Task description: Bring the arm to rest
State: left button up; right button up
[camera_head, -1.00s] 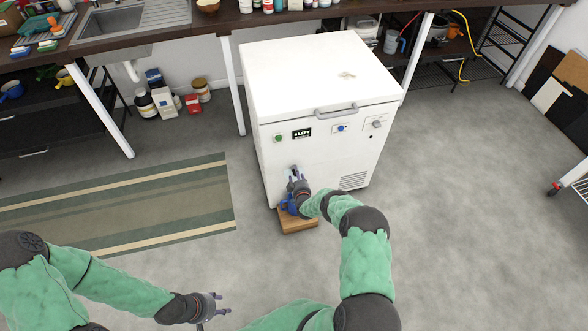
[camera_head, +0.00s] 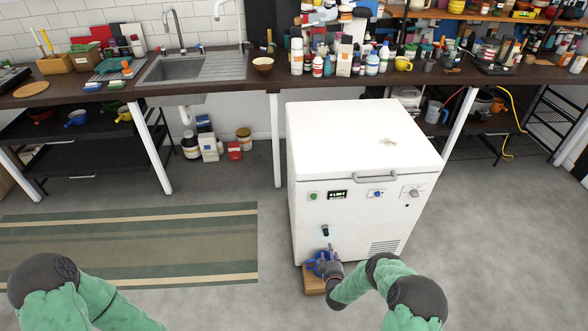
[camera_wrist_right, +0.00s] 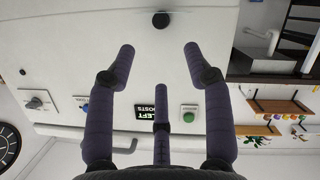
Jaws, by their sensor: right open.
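My right gripper (camera_head: 328,258) is low in front of the white chest freezer (camera_head: 350,140). In the right wrist view its fingers (camera_wrist_right: 160,60) are spread, with nothing between them. They point at the freezer's white front, which appears upside down there. A small black knob (camera_head: 325,231) on that front is above the gripper; it also shows in the wrist view (camera_wrist_right: 161,19). In the head view a blue object (camera_head: 315,262), perhaps a mug, is partly hidden behind the gripper, on a wooden block (camera_head: 313,280). My left arm shows at the lower left; its gripper is out of view.
A dark counter (camera_head: 215,87) with a sink (camera_head: 185,68) and many bottles runs along the back. A striped rug (camera_head: 130,245) lies on the floor at left. Containers stand on the floor left of the freezer. The floor to the right is clear.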

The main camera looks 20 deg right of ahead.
jog(key=s+a+r+m+g+y+p, duration=0.1)
jog(key=s+a+r+g+y+p, duration=0.15)
jog(key=a, duration=0.55)
jog(key=s+a+r+m+g+y+p, duration=0.1)
jog(key=s+a+r+g+y+p, duration=0.2)
jog(key=a, duration=0.5)
jog(key=s+a+r+m+g+y, duration=0.1)
jog(key=s+a+r+g, duration=0.1)
jog(key=s, duration=0.6)
jog(key=s+a+r+m+g+y+p, duration=0.1)
jog(key=s+a+r+g, duration=0.2)
jog(key=s+a+r, duration=0.2)
jog(key=s+a+r+g+y+p, duration=0.1)
jog(key=s+a+r+g, duration=0.2)
jog(key=s, duration=0.8)
jog(key=shift+s+a+r+m, duration=0.15)
jog(key=shift+a+r+m, duration=0.25)
jog(key=shift+a+r, duration=0.25)
jog(key=shift+d+r, duration=0.1)
